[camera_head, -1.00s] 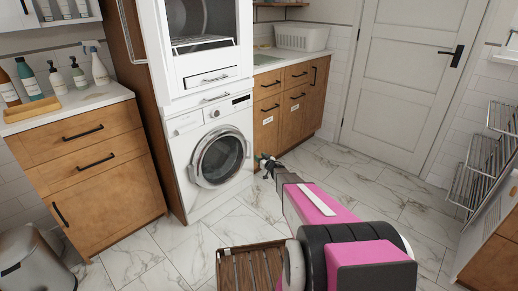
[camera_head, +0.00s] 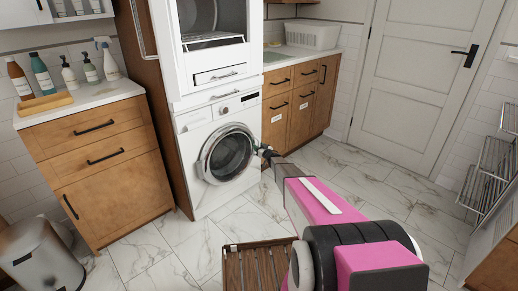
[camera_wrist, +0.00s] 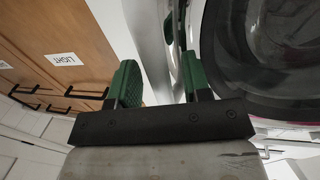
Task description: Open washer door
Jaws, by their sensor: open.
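The white front-loading washer (camera_head: 191,133) stands under a white upper appliance. Its round door (camera_head: 228,153), with a silver ring and dark glass, is shut. My gripper (camera_head: 263,152) is at the right edge of the door ring. In the wrist view, my gripper (camera_wrist: 158,78) is open with two green fingers. The door's dark glass (camera_wrist: 265,60) fills the right side there. The right finger is close to the ring; I cannot tell whether it touches. A pale, shiny surface shows between the fingers. No door handle can be made out.
Wooden cabinets (camera_head: 306,100) stand right of the washer, close to my gripper; they show in the wrist view (camera_wrist: 65,40). A wooden drawer unit (camera_head: 100,165) and a grey bin (camera_head: 40,260) are at left. A slatted wooden thing (camera_head: 255,265) lies low in front. The marble floor is otherwise clear.

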